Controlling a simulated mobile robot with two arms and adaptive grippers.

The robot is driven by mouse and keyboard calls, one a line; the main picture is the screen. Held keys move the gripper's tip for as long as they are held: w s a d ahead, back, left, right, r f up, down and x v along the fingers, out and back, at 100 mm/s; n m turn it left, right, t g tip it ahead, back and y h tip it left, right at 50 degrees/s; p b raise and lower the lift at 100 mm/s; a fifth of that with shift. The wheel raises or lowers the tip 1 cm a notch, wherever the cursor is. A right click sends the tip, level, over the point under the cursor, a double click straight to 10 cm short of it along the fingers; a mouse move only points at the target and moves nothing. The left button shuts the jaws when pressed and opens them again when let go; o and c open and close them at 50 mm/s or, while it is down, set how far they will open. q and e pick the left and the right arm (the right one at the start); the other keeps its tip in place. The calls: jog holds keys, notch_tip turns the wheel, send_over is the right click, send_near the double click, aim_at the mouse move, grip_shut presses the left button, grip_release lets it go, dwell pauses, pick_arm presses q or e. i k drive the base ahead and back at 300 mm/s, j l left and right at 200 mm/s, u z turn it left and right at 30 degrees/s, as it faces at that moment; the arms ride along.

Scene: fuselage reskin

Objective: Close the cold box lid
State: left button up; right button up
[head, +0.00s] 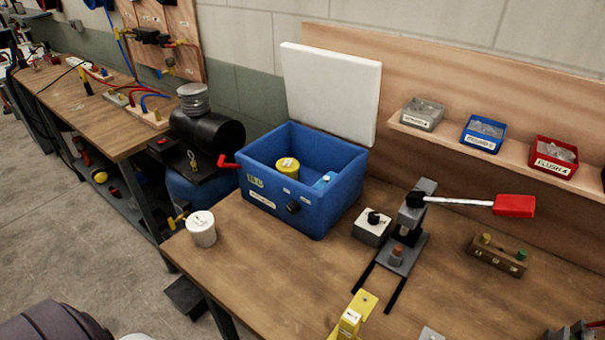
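The cold box (315,208) is a blue open-topped bin standing on the wooden workbench in the head view. Its white lid (330,90) stands nearly upright at the back of the box, leaning slightly backward, so the box is open. Inside are a yellow can (287,170) and a light blue item (325,181). I cannot make out either of my grippers in this view.
A white cup (201,229) stands left of the box. Small bins (482,133) line the shelf behind. A black tank (207,135) is to the left.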

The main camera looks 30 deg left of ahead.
aim_at(337, 93)
jog(key=k+j+z, duration=0.1)
jog(key=j+z, duration=0.35)
jog(key=k+j+z, duration=0.2)
jog(key=z, duration=0.2)
jog(key=j, duration=0.15)
